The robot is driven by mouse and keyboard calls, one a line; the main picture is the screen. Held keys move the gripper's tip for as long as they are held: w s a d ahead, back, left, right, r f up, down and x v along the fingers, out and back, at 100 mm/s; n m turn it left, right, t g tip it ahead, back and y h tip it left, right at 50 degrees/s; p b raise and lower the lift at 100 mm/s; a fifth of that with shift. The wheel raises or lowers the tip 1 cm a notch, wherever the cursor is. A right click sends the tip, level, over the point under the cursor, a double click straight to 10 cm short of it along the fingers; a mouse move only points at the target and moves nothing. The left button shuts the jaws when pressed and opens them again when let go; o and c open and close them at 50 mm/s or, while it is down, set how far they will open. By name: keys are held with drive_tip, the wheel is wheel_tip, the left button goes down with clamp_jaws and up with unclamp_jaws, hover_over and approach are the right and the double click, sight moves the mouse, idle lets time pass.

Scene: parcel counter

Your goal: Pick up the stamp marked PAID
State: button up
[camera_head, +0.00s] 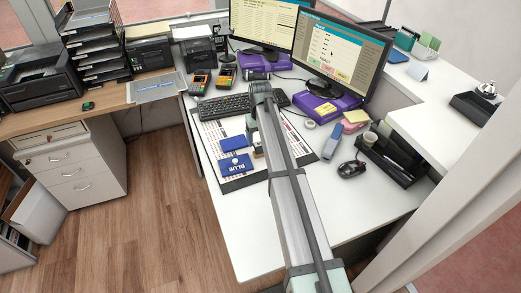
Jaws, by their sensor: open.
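The marking PAID cannot be read anywhere in the head view. Small dark and pale upright shapes (256,151) stand at the left side of my arm, on the printed desk mat (236,183). They may be stamps, but they are partly hidden and too small to tell. A blue pad marked BLUE (236,164) lies on the mat to their left, with a plain blue block (232,144) just behind it. My arm reaches from the front edge of the view across the mat to the keyboard. I cannot make out my gripper's fingers; the arm hides that area.
A keyboard (222,107) lies behind the mat, with two monitors (340,57) behind it. Right of the mat are a blue-grey stapler (331,142), a black mouse (351,169) and a black tray (398,166). The white desk's front (244,230) is clear.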

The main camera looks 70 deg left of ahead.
sight(261, 149)
drive_tip(key=shift+d+f, duration=0.15)
drive_tip(key=shift+f, duration=3)
drive_tip(key=c, duration=0.7)
drive_tip(key=shift+r, duration=0.1)
